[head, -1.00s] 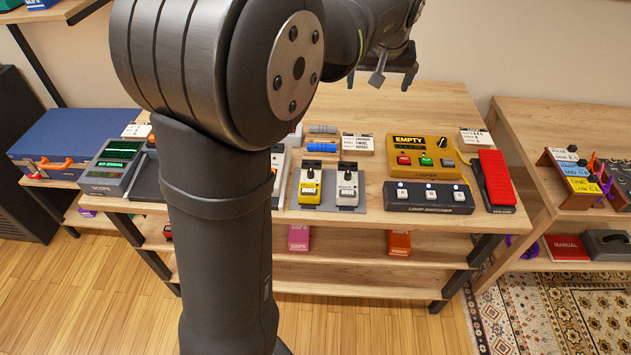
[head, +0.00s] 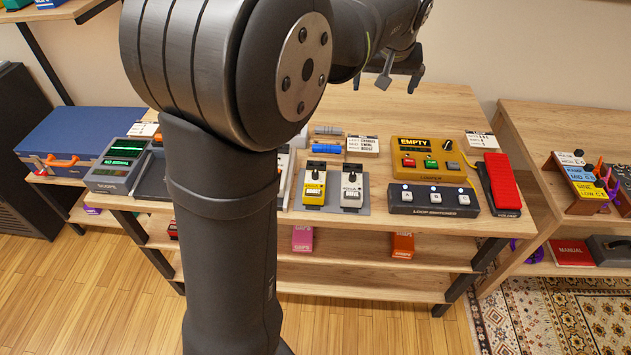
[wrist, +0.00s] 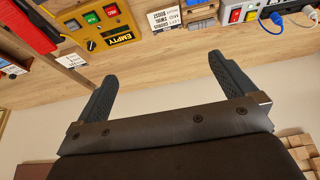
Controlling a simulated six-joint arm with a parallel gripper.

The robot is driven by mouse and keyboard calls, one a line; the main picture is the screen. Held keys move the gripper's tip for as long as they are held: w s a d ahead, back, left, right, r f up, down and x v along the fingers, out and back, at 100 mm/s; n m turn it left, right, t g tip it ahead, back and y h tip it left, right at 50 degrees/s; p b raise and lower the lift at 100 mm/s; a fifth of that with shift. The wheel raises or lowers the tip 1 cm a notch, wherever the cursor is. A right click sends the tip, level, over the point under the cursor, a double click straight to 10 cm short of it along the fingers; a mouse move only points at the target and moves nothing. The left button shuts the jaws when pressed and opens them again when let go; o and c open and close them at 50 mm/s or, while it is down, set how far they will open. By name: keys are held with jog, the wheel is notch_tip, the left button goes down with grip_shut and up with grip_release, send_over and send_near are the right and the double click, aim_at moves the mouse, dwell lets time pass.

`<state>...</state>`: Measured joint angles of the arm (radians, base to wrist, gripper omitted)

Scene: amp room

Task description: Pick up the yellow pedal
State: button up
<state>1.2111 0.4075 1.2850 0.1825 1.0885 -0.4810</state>
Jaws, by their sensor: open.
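The small yellow pedal (head: 313,191) with a black top knob area stands on a grey plate (head: 333,208) on the tabletop, left of a matching white pedal (head: 352,189). In the head view my gripper (head: 398,80) is high above the back of the table, to the right of and well away from the pedal. In the wrist view my gripper (wrist: 160,85) is open, with nothing between its fingers. The wrist view does not clearly show the small yellow pedal.
A larger yellow looper box (head: 428,170) marked EMPTY, a dark loop switcher (head: 432,200) and a red pedal (head: 502,181) stand to the right. A blue cylinder (head: 326,149) and label cards (head: 361,145) lie behind. A scope (head: 117,165) and blue case (head: 70,140) are left.

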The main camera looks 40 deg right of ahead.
jog(key=c, duration=0.4)
send_near(315, 180)
jog(key=x, duration=0.5)
jog(key=shift+w+d, duration=0.15)
jog(key=shift+w, duration=0.1)
jog(key=shift+c, duration=0.2)
jog(key=shift+x, duration=2.7)
